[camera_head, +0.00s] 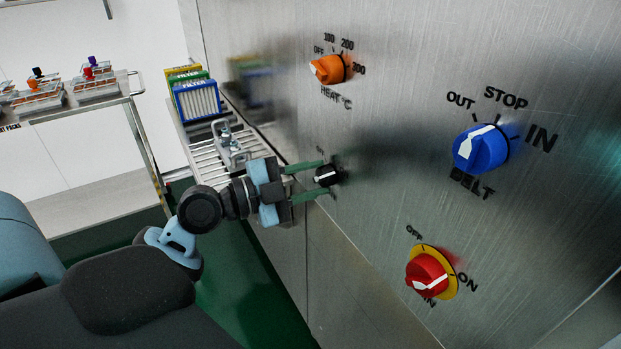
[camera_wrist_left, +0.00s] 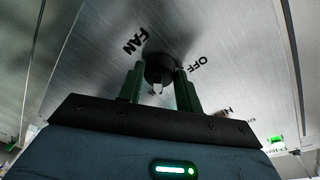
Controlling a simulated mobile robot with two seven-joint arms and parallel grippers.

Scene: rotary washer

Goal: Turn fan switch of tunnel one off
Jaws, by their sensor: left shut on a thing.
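The fan switch is a small black knob (camera_head: 327,175) with a white pointer on the steel panel (camera_head: 400,130). In the left wrist view the knob (camera_wrist_left: 160,68) sits between the words FAN and OFF, its white pointer towards the camera. My left gripper (camera_head: 318,180) is at the panel with its green fingers on either side of the knob, shut on it. The fingers (camera_wrist_left: 160,85) also show in the left wrist view. The fingers and arm hide part of the knob's labels in the head view. My right gripper is not in view.
An orange heat knob (camera_head: 328,69) is above the fan knob. A blue belt knob (camera_head: 481,148) and a red knob on a yellow plate (camera_head: 430,273) are to the right. A roller conveyor (camera_head: 207,158) with filter boxes (camera_head: 197,100) and a cart (camera_head: 125,98) stand left.

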